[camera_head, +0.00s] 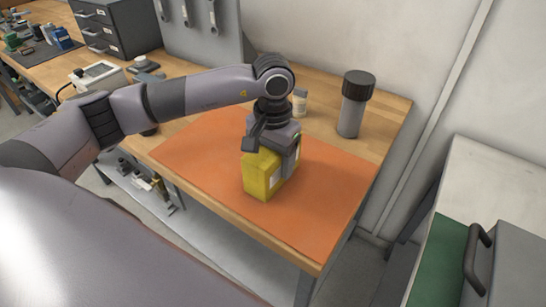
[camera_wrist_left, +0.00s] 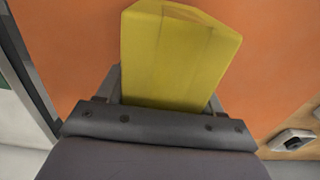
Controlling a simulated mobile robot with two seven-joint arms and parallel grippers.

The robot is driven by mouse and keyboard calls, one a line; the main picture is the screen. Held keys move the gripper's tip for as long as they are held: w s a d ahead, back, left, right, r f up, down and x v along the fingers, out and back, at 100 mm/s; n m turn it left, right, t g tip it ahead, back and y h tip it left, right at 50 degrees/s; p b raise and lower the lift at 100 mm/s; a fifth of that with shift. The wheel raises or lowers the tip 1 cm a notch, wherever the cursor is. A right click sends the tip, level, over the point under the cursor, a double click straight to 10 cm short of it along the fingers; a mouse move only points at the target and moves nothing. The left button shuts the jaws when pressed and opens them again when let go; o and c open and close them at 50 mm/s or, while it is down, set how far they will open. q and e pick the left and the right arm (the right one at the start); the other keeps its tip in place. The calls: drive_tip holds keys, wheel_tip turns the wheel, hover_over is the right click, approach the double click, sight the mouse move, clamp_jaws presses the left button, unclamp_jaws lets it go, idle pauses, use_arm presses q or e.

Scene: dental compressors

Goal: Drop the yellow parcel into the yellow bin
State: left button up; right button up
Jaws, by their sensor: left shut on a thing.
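The yellow parcel (camera_head: 262,174) is a small upright box with a pale label on its side, over the orange mat on the workbench. My left gripper (camera_head: 272,150) comes down on it from above and is shut on it. In the left wrist view the yellow parcel (camera_wrist_left: 180,55) sits between the two fingers of my left gripper (camera_wrist_left: 165,90). I cannot tell whether the parcel touches the mat. No yellow bin shows in either view. My right gripper is not in view.
The orange mat (camera_head: 210,160) is mostly bare. A dark-lidded grey canister (camera_head: 353,105) and a small white bottle (camera_head: 300,102) stand behind it. Dark drawers (camera_head: 115,28) are at the back left. A grey case with a handle (camera_head: 510,265) is at the right.

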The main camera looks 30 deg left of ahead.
use_arm(q)
drive_tip(key=shift+f, duration=0.15)
drive_tip(key=o, duration=1.4)
